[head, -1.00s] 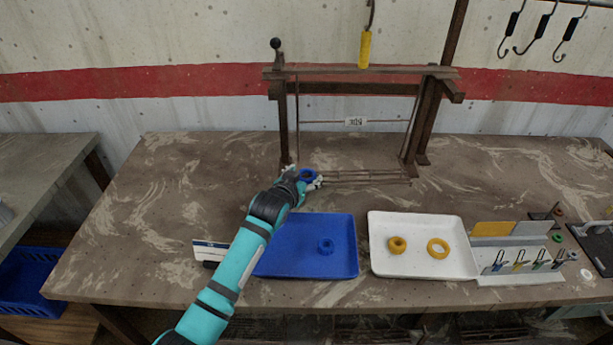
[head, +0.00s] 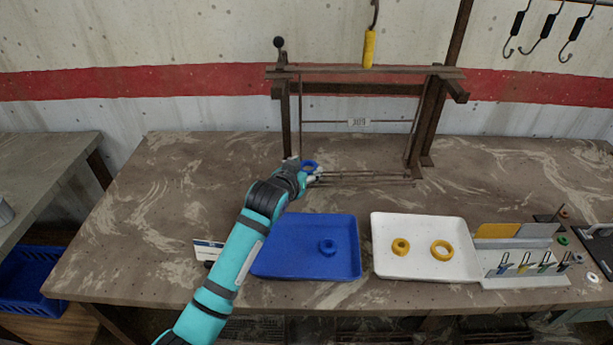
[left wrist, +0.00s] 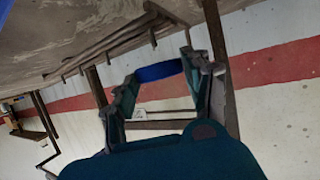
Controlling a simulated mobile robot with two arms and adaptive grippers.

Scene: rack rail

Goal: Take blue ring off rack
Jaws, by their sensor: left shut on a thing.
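My left gripper (head: 311,171) is shut on a blue ring (head: 309,165) at the left end of the rack's low rods (head: 365,178). In the left wrist view the ring (left wrist: 158,71) sits between the two fingertips (left wrist: 160,75), seen edge-on. The rods pass at the upper left of that view, and the ring appears beside them. I cannot tell exactly how far the ring is from the rod ends. A second blue ring (head: 328,246) lies in the blue tray (head: 275,262). My right gripper is not in view.
A white tray (head: 420,268) holds two yellow rings (head: 401,247). The rack's dark frame (head: 365,73) rises behind the rods, with a yellow-handled hook (head: 369,48) above it. A grey tool holder (head: 525,270) stands at the right. The table's left part is clear.

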